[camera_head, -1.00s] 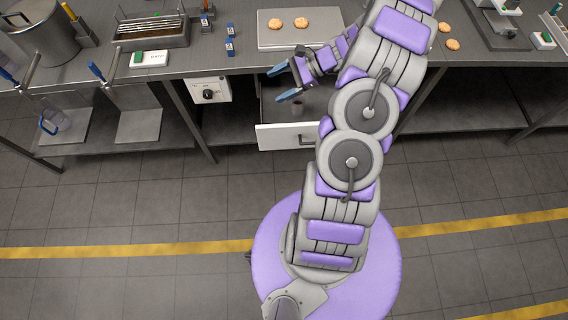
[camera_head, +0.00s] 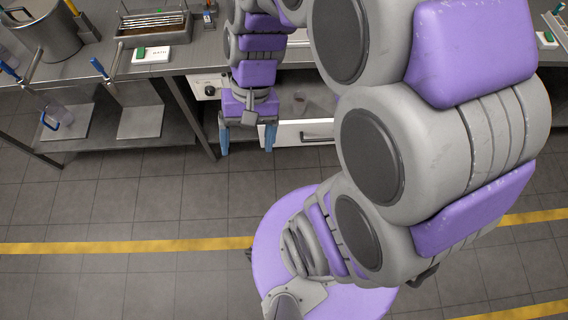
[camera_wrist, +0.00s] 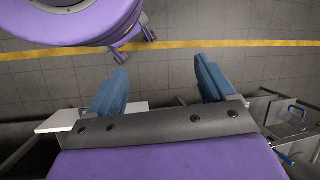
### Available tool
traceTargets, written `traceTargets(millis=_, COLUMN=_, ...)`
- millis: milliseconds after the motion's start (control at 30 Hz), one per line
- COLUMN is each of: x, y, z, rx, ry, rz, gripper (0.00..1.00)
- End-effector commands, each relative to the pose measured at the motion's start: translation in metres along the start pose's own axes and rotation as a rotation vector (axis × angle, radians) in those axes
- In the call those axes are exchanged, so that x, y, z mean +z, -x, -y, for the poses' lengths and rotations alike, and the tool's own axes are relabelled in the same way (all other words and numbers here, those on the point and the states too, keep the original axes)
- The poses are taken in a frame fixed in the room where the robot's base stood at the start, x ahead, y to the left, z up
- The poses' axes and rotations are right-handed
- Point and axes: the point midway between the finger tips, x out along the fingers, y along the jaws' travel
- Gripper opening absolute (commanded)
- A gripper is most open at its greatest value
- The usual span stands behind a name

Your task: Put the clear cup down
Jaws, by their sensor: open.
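A small clear cup (camera_head: 300,101) stands inside the open drawer in the head view, partly seen past my arm. My gripper (camera_head: 247,141) points down in front of the counter, left of the cup and apart from it. Its two blue fingers are spread with nothing between them; in the wrist view the gap (camera_wrist: 162,68) shows only floor. The drawer's white front (camera_head: 296,133) is pulled out to the right of the fingers. A clear jug with a blue handle (camera_head: 58,120) stands on the lower shelf at left; its handle also shows in the wrist view (camera_wrist: 296,110).
A steel pot (camera_head: 45,38), a wire-racked tray (camera_head: 152,40) and a white box with a green patch (camera_head: 151,55) stand on the counter. A control box with a knob (camera_head: 209,88) hangs under its edge. The tiled floor ahead is clear.

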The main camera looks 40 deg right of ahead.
Motion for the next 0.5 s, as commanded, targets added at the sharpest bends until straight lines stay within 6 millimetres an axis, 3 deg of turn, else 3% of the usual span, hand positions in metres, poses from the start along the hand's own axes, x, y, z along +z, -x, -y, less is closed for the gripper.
traceTargets(millis=200, x=0.053, y=-0.001, z=-0.022, rx=0.175, ry=0.200, rz=-0.074, gripper=0.83)
traceTargets(millis=500, x=0.085, y=-0.002, z=-0.051, rx=0.308, ry=0.339, rz=-0.133, gripper=0.83)
